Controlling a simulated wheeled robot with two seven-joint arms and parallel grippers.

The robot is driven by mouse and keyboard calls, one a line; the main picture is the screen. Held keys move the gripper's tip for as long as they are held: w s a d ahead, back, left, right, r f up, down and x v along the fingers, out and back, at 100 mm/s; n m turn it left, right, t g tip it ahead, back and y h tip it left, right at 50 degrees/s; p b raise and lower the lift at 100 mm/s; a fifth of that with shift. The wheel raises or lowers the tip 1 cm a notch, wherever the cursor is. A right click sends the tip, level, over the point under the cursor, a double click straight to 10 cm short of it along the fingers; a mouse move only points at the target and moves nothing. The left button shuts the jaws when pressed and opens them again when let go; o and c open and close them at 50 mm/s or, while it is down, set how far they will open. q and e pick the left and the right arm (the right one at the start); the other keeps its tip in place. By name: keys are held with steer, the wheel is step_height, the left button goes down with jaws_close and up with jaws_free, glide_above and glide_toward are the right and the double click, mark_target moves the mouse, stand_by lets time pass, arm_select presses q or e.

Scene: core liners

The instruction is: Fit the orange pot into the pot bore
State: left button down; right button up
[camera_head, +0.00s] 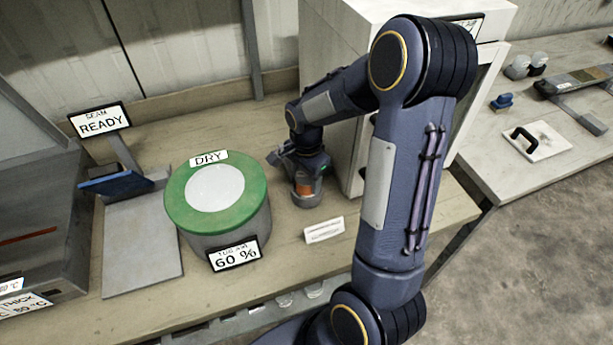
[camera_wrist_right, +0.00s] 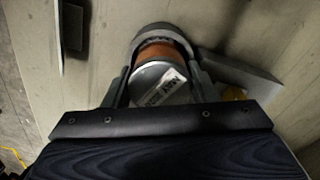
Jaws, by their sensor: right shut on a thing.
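The orange pot (camera_head: 304,188) is at the end of my right arm, on the wooden bench between the green-topped drum and the white cabinet. My right gripper (camera_wrist_right: 155,84) is shut on it, one finger on each side. In the right wrist view the pot (camera_wrist_right: 158,51) shows an orange band and a grey end with a white printed label. A grey ring (camera_wrist_right: 163,31) curves around its far end; I cannot tell how deep the pot sits in it. My gripper and wrist hide much of the pot in the head view. My left gripper is not in view.
The green-topped drum (camera_head: 178,205) marked DRY stands close left of my gripper. The white cabinet (camera_head: 345,150) rises close on the right. A small white card (camera_head: 324,230) stands in front. A grey plate (camera_wrist_right: 236,77) lies beside the pot. A READY sign (camera_head: 100,121) is farther left.

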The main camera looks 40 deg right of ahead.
steer(key=o, duration=1)
steer(key=shift+f, duration=0.15)
steer(key=shift+o, duration=0.2)
step_height(320, 180, up, 12)
steer(key=s+a+r+n+t+y, duration=0.1)
steer(key=s+a+n+t+y, duration=0.1)
steer(key=s+a+n, duration=0.4)
steer(key=s+a+r+n+t+y, duration=0.1)
steer(key=s+a+n+t, duration=0.2)
steer(key=s+a+n, duration=0.4)
steer(key=s+n, duration=0.2)
steer(key=s, duration=0.2)
steer(key=shift+a+r+t+y, duration=0.25)
steer(key=shift+t+y, duration=0.05)
steer(key=shift+y, duration=0.1)
